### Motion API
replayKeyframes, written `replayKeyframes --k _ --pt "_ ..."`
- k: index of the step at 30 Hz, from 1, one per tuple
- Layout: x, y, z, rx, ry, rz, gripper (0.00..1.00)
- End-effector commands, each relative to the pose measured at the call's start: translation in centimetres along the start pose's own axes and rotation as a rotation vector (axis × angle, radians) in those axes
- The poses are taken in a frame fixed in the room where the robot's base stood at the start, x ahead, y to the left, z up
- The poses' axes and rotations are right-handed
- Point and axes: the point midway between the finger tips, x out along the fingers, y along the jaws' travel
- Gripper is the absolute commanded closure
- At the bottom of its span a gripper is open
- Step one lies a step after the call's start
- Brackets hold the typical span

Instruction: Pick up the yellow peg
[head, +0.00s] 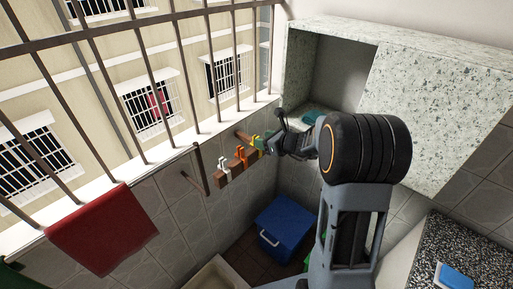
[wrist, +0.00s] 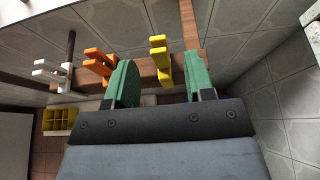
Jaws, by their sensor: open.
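The yellow peg (head: 256,141) is clipped at the right end of a row of pegs on a wooden strip fixed by the tiled wall. My gripper (head: 271,143) is right beside it in the head view, which hides part of that area. In the wrist view the yellow peg (wrist: 160,62) shows between the two green fingers of my open gripper (wrist: 161,66), nearer the left finger. I cannot tell whether it lies fully within the jaws. Nothing is held.
An orange peg (wrist: 98,65) and a white peg (wrist: 52,75) sit left of the yellow one on the wooden strip (wrist: 145,77). Window bars (head: 182,62) and a red cloth (head: 103,230) are to the left. A blue box (head: 285,222) stands below.

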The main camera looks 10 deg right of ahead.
Motion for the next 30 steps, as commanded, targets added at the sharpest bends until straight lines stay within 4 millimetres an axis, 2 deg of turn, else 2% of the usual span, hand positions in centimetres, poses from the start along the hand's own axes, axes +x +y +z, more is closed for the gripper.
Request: replayKeyframes --k 9,20,30 --pt "4.0 0.1 0.1 0.000 0.001 0.002 0.51" --pt "4.6 0.0 0.1 -0.001 0.000 0.000 0.52" --pt "4.6 0.0 0.1 -0.001 0.000 0.000 0.85"
